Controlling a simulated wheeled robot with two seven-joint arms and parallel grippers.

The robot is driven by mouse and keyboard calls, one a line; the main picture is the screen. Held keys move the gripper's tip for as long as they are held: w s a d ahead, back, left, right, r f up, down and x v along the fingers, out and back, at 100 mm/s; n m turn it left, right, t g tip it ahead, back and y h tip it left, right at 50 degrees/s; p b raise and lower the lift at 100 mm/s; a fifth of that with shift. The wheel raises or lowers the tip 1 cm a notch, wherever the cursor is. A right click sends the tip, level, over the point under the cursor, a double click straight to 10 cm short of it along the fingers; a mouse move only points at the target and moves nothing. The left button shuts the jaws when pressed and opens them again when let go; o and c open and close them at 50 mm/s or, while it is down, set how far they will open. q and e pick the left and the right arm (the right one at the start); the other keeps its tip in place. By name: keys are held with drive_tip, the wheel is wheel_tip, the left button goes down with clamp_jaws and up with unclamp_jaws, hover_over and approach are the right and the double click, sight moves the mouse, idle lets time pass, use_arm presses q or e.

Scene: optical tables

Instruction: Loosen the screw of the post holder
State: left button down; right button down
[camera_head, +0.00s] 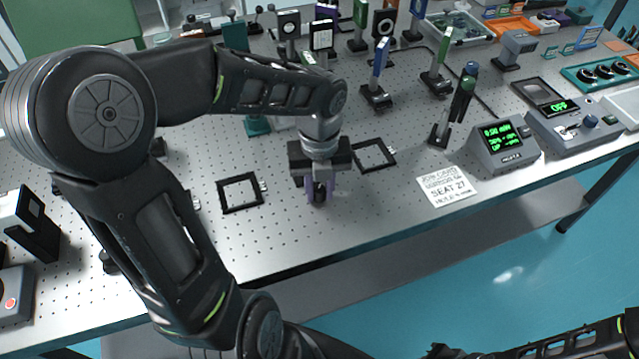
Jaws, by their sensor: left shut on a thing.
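My left gripper (318,192) points down at the front middle of the optical table (300,245). Its pale purple fingers are shut on a small dark part (319,194), which looks like part of the post holder. The fingers and wrist cover most of it, so I cannot tell the screw from the holder body. Part of my right arm shows at the bottom right, with its dark end (440,351) low in front of the table. The state of its jaws cannot be made out.
Black square frames lie left (240,193) and right (374,155) of my left gripper. Several posted optics stand behind. The front strip is clear.

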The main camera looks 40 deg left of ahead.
sight(320, 189)
use_arm(q)
drive_tip(key=c, duration=1.2)
unclamp_jaws()
drive_tip(key=shift+r, duration=3.9)
